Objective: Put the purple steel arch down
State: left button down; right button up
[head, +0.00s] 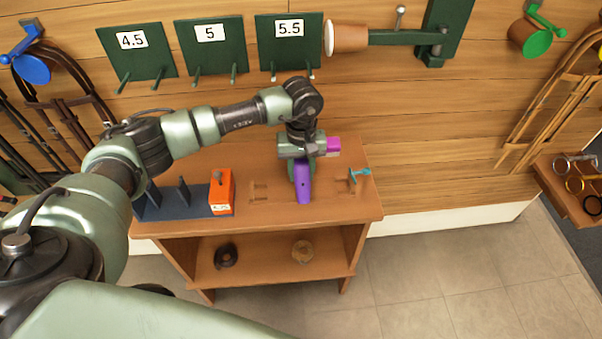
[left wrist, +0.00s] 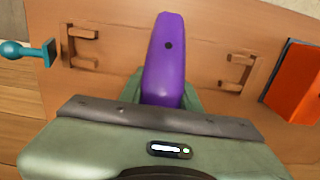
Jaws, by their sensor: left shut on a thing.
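The purple steel arch (head: 303,188) is over the wooden bench top (head: 340,208), between two small wooden brackets. In the left wrist view the arch (left wrist: 165,62) points away from the gripper and shows a dark hole. My left gripper (head: 301,165) is shut on the arch from above; green finger parts show beside it. The gripper body hides the near end of the arch in the wrist view. I cannot tell whether the arch touches the bench. My right gripper is not in view.
Wooden brackets (head: 260,192) lie left of the arch and a teal tool (head: 360,174) right of it. An orange block (head: 221,192) and a dark blue rack (head: 170,200) stand further left. Numbered green boards (head: 210,45) hang behind. The bench's front edge is clear.

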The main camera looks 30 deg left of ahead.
pick_arm(q)
jog(key=shift+f, duration=0.85)
jog(key=c, duration=1)
grip_release()
